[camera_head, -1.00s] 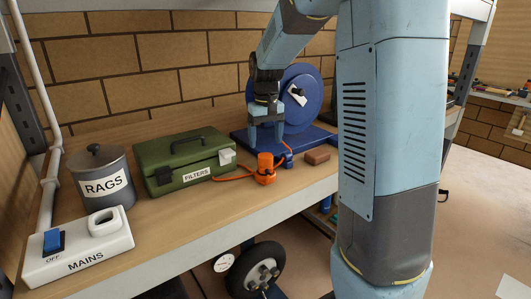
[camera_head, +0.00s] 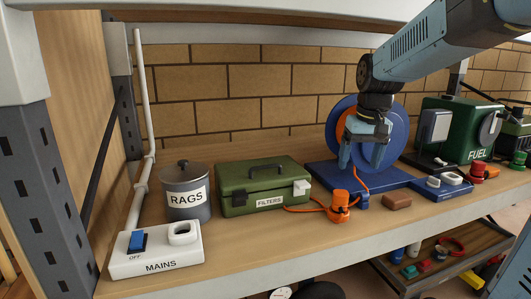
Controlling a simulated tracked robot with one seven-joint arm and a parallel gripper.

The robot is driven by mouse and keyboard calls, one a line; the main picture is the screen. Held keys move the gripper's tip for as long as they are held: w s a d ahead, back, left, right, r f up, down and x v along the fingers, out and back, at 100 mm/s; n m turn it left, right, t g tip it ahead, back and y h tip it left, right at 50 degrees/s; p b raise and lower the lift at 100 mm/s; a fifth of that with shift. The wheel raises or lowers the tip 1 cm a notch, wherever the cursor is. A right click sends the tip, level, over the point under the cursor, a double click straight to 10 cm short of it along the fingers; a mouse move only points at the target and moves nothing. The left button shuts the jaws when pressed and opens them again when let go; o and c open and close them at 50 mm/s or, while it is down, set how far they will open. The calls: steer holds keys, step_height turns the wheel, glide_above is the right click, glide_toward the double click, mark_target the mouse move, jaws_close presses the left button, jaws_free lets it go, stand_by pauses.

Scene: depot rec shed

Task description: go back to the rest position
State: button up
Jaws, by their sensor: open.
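My gripper (camera_head: 362,165) is at the end of my blue arm, which reaches in from the upper right. Its two fingers point down and are apart, with nothing seen between them. It hangs in front of the blue reel (camera_head: 392,135) and above the reel's blue base (camera_head: 395,178). I cannot tell whether the fingertips touch anything. An orange plug (camera_head: 339,203) stands on the bench to the lower left of the gripper, with its orange cord running to the left and up toward the reel.
The bench (camera_head: 290,235) also holds a MAINS switch box (camera_head: 160,262), a RAGS tin (camera_head: 186,208), a green FILTERS case (camera_head: 235,193), a brown block (camera_head: 397,201) and a green FUEL unit (camera_head: 455,130). A grey upright (camera_head: 55,190) stands at left. A lower shelf (camera_head: 480,245) holds small items.

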steer(key=s+f+t, duration=0.1)
steer(key=s+t, duration=0.2)
steer(key=s, duration=1.6)
steer(key=shift+a+f+m+t, duration=0.15)
steer(key=shift+a+m+t, duration=0.15)
steer(key=shift+t, duration=0.1)
